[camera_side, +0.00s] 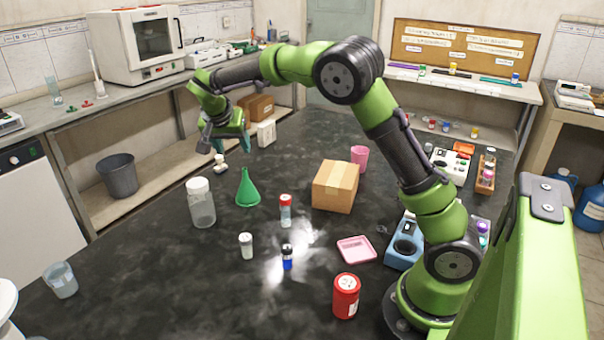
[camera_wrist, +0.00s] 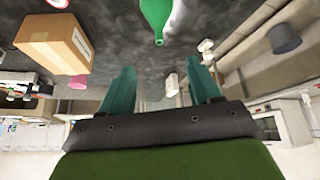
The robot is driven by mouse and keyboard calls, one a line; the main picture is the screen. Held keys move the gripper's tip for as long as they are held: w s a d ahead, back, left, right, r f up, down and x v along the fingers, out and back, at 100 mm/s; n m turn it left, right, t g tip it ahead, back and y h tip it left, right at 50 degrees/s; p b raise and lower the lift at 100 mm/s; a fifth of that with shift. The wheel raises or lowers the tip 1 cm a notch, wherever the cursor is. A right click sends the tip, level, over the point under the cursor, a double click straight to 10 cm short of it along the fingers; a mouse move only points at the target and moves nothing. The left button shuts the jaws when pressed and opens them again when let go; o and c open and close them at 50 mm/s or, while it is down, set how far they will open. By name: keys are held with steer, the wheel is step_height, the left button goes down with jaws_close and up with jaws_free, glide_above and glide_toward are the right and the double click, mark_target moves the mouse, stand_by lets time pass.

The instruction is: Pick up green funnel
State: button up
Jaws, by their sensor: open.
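The green funnel (camera_side: 247,190) stands on the black bench with its wide mouth down and its narrow stem up. It is left of the middle in the side view. In the wrist view the funnel (camera_wrist: 157,14) shows at the top edge, partly cut off. My gripper (camera_side: 232,148) is above the far part of the bench, beyond the funnel and apart from it. In the wrist view my gripper (camera_wrist: 163,82) shows two teal fingers spread wide with nothing between them.
A white-capped jar (camera_side: 201,203) stands left of the funnel. A red-capped vial (camera_side: 286,211) stands to its right, and a cardboard box (camera_side: 335,187) farther right. Small vials stand nearer the camera. A small white item (camera_side: 220,166) lies behind the funnel. The bench's front left is mostly clear.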

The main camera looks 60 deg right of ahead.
mark_target(246, 176)
steer(key=shift+m, duration=0.4)
steer(key=x, duration=1.6)
steer(key=shift+f, duration=0.3)
jaws_close()
